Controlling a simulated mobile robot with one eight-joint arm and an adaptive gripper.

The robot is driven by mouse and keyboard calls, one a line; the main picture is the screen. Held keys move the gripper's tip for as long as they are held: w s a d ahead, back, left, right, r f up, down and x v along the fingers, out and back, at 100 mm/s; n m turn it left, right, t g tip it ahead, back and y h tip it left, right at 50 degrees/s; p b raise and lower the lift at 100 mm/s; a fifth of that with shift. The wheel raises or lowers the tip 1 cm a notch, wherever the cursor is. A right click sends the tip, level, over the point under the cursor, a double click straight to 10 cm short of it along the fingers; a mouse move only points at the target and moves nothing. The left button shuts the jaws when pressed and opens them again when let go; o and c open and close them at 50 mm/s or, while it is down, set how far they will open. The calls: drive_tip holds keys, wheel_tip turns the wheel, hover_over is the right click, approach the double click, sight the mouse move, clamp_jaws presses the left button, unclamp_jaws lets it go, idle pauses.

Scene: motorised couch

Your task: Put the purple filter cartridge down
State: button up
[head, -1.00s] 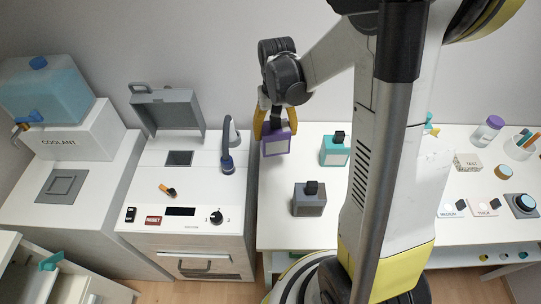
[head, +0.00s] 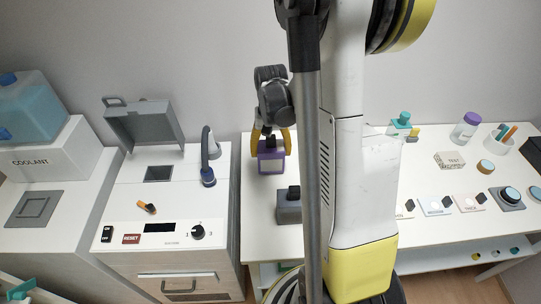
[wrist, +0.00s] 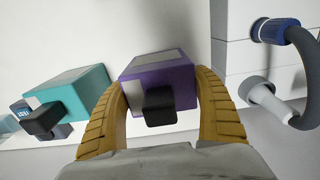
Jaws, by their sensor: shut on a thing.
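The purple filter cartridge (head: 271,160) is a box with a pale label panel and a dark handle on top. It is at the back left of the white table. My gripper (head: 271,138) is above it, with its yellow fingers around it. In the wrist view my gripper (wrist: 165,105) is shut on the purple cartridge (wrist: 160,75), one finger on each side of it. Whether the cartridge's base touches the table cannot be told.
A grey cartridge (head: 289,208) stands in front, close to my arm. A teal cartridge (wrist: 65,97) stands beside the purple one in the wrist view. A white machine (head: 165,215) with an open lid (head: 143,123) and a hose (head: 208,165) is at the left.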

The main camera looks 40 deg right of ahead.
drive_tip(key=shift+f, duration=0.4)
drive_tip(key=shift+f, duration=0.25)
drive_tip(key=o, duration=1.5)
drive_tip(key=shift+r, duration=0.1)
drive_tip(key=shift+c, duration=0.2)
drive_tip(key=shift+r, duration=0.1)
